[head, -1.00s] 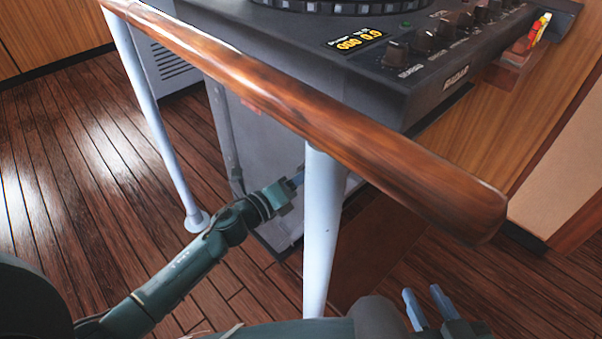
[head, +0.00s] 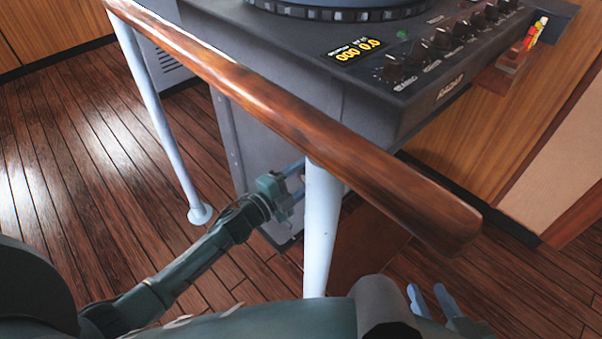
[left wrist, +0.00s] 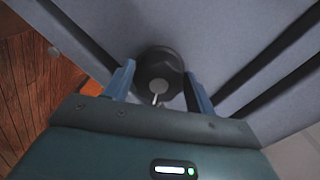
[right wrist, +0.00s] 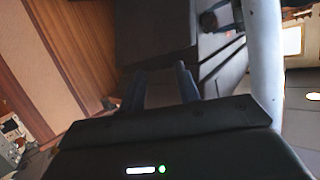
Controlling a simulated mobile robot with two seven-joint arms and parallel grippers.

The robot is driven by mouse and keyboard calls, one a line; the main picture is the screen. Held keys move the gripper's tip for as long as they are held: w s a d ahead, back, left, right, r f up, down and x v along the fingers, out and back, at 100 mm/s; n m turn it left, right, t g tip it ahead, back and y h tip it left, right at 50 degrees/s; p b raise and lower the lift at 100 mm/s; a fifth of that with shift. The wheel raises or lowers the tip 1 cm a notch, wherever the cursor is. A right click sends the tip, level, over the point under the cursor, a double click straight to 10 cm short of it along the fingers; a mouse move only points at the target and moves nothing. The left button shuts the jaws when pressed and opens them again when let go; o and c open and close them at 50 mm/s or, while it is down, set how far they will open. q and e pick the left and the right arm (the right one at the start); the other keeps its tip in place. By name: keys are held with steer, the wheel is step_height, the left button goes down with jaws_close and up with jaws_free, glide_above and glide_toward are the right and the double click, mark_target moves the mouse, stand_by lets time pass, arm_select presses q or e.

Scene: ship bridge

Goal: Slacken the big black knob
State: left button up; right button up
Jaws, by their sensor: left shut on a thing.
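The big black knob (left wrist: 160,75) is round and dark with a pale centre and a light pointer-like mark. It sits on the grey side panel of the console in the left wrist view. My left gripper (left wrist: 160,84) has a finger on either side of the knob and is shut on it. In the head view my left gripper (head: 297,181) reaches low to the console's side, and the rail's post hides the knob. My right gripper (head: 430,296) is open and empty at the bottom right; its parted fingers also show in the right wrist view (right wrist: 161,84).
A wooden handrail (head: 290,120) on pale posts (head: 321,230) runs between me and the grey radar console (head: 360,95). The left forearm passes under the rail, left of the near post. Small knobs (head: 440,40) line the console top. Open plank floor (head: 90,150) lies left.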

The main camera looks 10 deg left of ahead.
arm_select(q)
steer(key=n+p, duration=0.1)
steer(key=n, duration=0.2)
steer(key=shift+n+p, duration=0.3)
steer(key=shift+n, duration=0.6)
steer(key=shift+d+f+n+p, duration=0.1)
steer(key=shift+n+p, duration=0.25)
steer(key=shift+n, duration=0.85)
steer(key=shift+s+f+n+p, duration=0.1)
steer(key=shift+n+p, duration=0.2)
steer(key=shift+n, duration=1.3)
arm_select(e)
steer(key=shift+w+a+f+g, duration=0.3)
steer(key=shift+w+a+g, duration=0.3)
steer(key=shift+w+a, duration=0.15)
arm_select(q)
steer(key=shift+d, duration=0.1)
arm_select(e)
steer(key=shift+s, duration=0.1)
arm_select(q)
steer(key=o, duration=1)
arm_select(e)
steer(key=shift+r, duration=0.1)
